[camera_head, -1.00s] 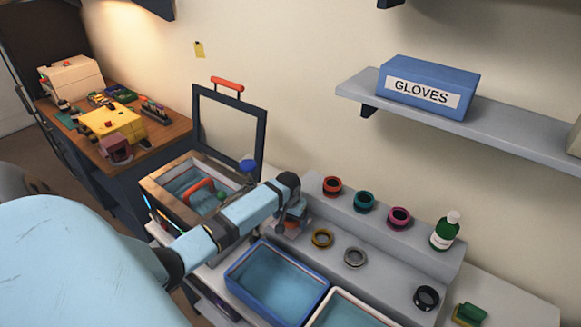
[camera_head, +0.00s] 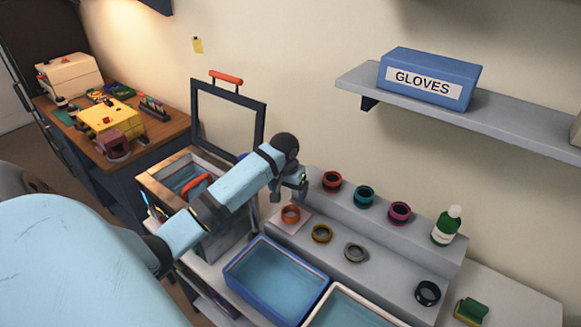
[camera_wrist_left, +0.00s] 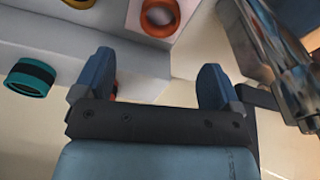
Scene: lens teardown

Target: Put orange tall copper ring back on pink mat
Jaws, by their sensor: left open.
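The orange copper ring (camera_head: 291,213) lies on the pink mat (camera_head: 291,230) at the left end of the lower step. In the left wrist view the ring (camera_wrist_left: 160,16) is at the top, inside the edges of the mat (camera_wrist_left: 133,20). My left gripper (camera_head: 290,190) is above and behind the ring, apart from it. Its two fingers (camera_wrist_left: 150,78) are wide apart with nothing between them. My right gripper is in neither view.
A gold ring (camera_head: 322,233) and a grey ring (camera_head: 356,252) lie right of the mat. Red (camera_head: 332,181), teal (camera_head: 364,197) and magenta (camera_head: 400,213) rings stand on the upper step. A blue tray (camera_head: 277,284) is in front; a wooden-rimmed box is left.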

